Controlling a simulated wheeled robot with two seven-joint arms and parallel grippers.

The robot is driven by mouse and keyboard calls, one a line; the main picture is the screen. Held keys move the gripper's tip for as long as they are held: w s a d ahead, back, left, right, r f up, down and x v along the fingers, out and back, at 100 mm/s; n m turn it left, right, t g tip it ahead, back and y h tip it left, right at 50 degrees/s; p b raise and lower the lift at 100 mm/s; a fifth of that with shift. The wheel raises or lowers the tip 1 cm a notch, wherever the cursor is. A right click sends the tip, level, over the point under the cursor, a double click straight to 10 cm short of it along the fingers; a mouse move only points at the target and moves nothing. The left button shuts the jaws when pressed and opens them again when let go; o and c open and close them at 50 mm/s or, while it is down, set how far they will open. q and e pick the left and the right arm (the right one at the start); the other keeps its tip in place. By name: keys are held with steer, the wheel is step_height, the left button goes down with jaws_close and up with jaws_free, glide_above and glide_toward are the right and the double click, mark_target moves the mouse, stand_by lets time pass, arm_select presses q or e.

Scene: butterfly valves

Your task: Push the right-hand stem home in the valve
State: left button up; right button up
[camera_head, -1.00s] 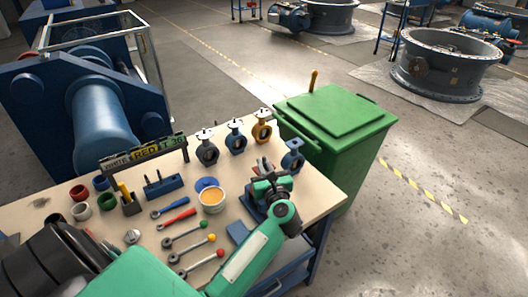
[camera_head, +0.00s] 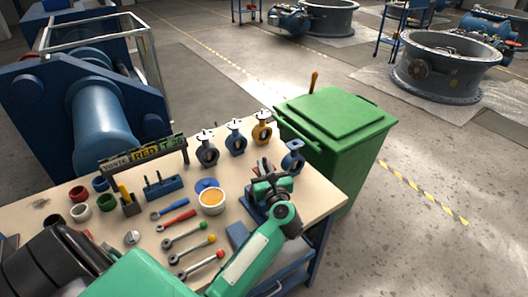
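Several butterfly valves stand on the workbench (camera_head: 330,196). A dark one (camera_head: 207,153), a blue-grey one (camera_head: 236,141) and a yellow one (camera_head: 262,130) form a row at the back, each with a small stem top showing. A separate blue valve (camera_head: 293,157) stands to the right, near the bench's right edge.
A sign rack (camera_head: 143,155), coloured cups (camera_head: 79,193), a blue block with pins (camera_head: 162,186), a tub of orange paste (camera_head: 212,201) and several ball-ended tools (camera_head: 188,240) lie left of my gripper. A green bin (camera_head: 335,125) stands close behind the bench's right end.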

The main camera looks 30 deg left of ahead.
arm_select(q)
steer(key=o, duration=0.3)
steer(key=f, duration=0.3)
steer(key=shift+s+d+f, duration=0.1)
steer(key=shift+s+d, duration=0.05)
steer(key=shift+d, duration=0.1)
steer(key=shift+o, duration=0.3)
steer(key=shift+d, duration=0.1)
steer(key=shift+g, duration=0.3)
steer(key=shift+w+a+r+p, duration=0.1)
steer(key=shift+a+r+p, duration=0.05)
steer(key=shift+r+p, duration=0.55)
steer(key=shift+w+a+r+p, duration=0.1)
steer(key=shift+a+r+p, duration=0.05)
steer(key=shift+r+p, duration=0.5)
steer(key=r, duration=0.1)
steer(key=r+p, duration=0.1)
steer(key=shift+a+r, duration=0.25)
steer(key=shift+r, duration=0.05)
steer(key=shift+d+r+p, duration=0.1)
steer(key=shift+r+p, duration=0.85)
steer(key=shift+r, duration=0.25)
steer(key=shift+w, duration=0.1)
